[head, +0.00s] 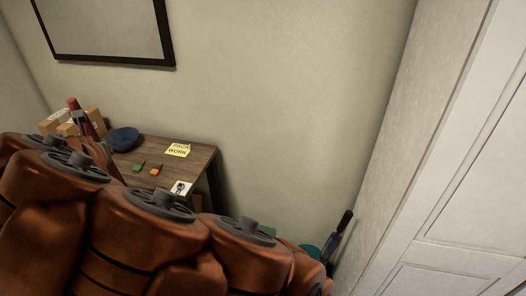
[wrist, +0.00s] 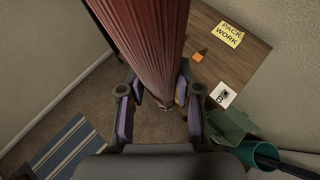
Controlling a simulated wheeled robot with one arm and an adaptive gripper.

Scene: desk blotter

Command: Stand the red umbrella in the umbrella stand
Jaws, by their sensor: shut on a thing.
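The red umbrella (wrist: 150,40), with a pleated, furled canopy, fills the top middle of the wrist view. My gripper (wrist: 160,98) is shut on it, one finger on each side, and the umbrella's lower part shows between the fingers. In the head view the red umbrella (head: 84,118) shows at the far left above my arm, tilted; my arm hides the gripper there. The teal umbrella stand (wrist: 259,154) is at the lower right of the wrist view, apart from the gripper. In the head view the stand (head: 308,250) is partly behind my arm, with a dark-handled blue item leaning in it.
A wooden desk (head: 195,158) holds a blue round item (head: 124,138), cardboard boxes (head: 88,118) and a yellow "PACK WORK" note (head: 178,150). A green box (wrist: 228,124) stands between desk and stand. A striped rug (wrist: 72,152) lies on the floor. A white cabinet (head: 445,150) stands right.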

